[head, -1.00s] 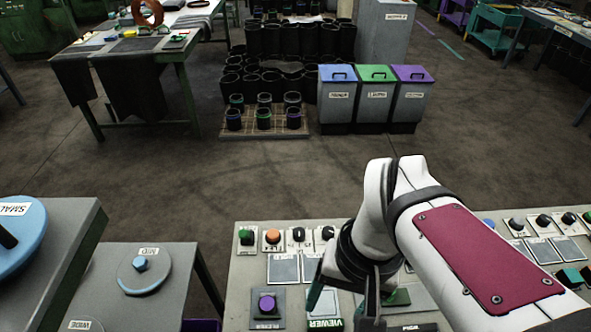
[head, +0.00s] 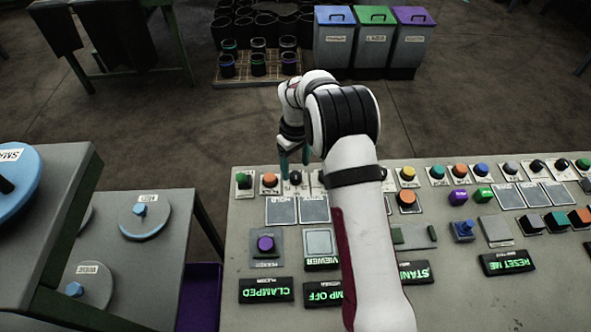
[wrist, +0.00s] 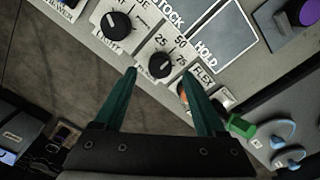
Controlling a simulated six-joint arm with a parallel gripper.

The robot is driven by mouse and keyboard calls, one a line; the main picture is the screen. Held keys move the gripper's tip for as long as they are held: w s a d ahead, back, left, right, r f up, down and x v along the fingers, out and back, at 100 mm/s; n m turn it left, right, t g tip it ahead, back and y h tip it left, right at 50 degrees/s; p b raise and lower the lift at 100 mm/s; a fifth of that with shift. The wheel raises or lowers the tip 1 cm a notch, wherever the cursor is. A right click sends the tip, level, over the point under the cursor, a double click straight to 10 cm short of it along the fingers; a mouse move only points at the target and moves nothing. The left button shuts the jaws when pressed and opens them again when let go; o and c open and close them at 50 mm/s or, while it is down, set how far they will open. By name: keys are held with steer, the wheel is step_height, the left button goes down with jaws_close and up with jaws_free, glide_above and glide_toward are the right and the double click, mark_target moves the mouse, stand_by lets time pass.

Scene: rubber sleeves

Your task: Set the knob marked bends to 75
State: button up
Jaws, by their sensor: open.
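A black knob (wrist: 160,65) sits on a white plate with 25, 50 and 75 printed around it in the wrist view. Its pale pointer line is too small to read surely against the marks. Its name label is not readable, so I cannot confirm it says bends. My gripper (wrist: 158,76) is open, its teal fingers on either side of this knob in the picture; I cannot tell how far above it they are. In the head view my gripper (head: 294,160) is over the black knob (head: 295,178) at the panel's far edge.
Beside it in the wrist view are a larger black knob (wrist: 116,26) marked LIGHT and a plate marked FLEX (wrist: 204,76), partly behind a finger. An orange button (head: 269,180) and a green one (head: 243,181) stand to the left in the head view.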

mark_target(296, 175)
steer(key=shift+f, duration=1.6)
jaws_close()
